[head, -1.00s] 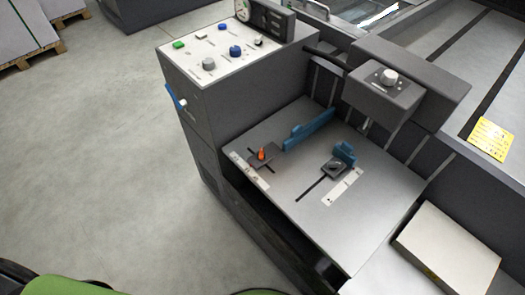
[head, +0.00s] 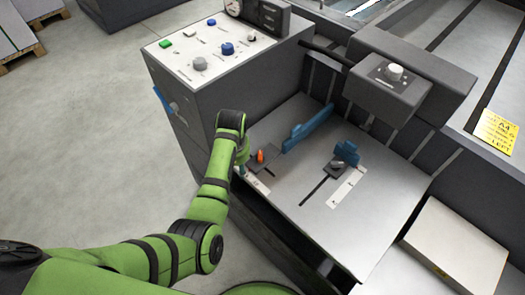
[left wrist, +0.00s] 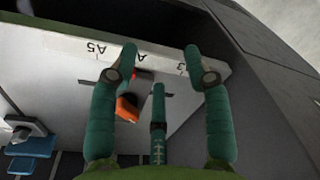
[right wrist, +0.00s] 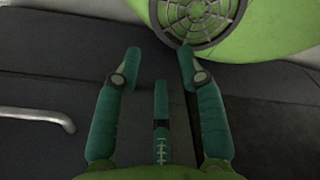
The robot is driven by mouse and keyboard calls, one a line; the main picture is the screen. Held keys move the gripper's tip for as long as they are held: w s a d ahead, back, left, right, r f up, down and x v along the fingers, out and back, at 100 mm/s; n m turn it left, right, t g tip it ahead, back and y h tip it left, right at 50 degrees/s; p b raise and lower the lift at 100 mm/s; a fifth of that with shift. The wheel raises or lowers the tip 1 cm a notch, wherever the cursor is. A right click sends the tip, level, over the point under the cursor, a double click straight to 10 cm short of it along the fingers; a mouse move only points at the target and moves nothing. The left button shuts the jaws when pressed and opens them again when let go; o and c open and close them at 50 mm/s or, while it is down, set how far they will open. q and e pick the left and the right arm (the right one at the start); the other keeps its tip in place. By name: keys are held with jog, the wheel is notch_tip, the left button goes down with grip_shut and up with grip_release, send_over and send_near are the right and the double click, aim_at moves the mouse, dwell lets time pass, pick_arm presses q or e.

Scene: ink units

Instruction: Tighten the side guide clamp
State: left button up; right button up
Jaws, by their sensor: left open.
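On the grey feed table (head: 290,215), a small orange clamp lever (head: 260,156) stands on a dark plate near the left end, beside a long blue guide (head: 306,130). A shorter blue guide (head: 346,152) with a grey lever (head: 337,163) on a dark slide sits further right. My left gripper (head: 242,165) is over the table's left edge, just left of the orange lever. In the left wrist view, the left gripper (left wrist: 161,52) is open and empty, with the orange lever (left wrist: 127,108) near its left finger; contact cannot be told. My right gripper (right wrist: 159,50) is open and empty, away from the table.
A control panel (head: 210,48) with coloured buttons and knobs rises behind the left side. A dark box with a white knob (head: 392,78) overhangs the table's back. A pale box (head: 455,245) lies at right. The table's front middle is clear.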

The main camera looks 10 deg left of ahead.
aim_at(260, 157)
pick_arm(q)
jog(key=shift+g, duration=0.4)
jog(key=w+d+r, duration=0.4)
jog(key=r, duration=0.1)
jog(key=w+d+r, duration=0.1)
jog(key=d+r, duration=0.1)
jog(key=shift+w+d+r, duration=0.2)
jog(key=shift+w+d, duration=0.05)
jog(key=shift+w, duration=0.15)
jog(key=shift+f+b, duration=0.7)
jog(key=shift+f, duration=2.75)
grip_shut()
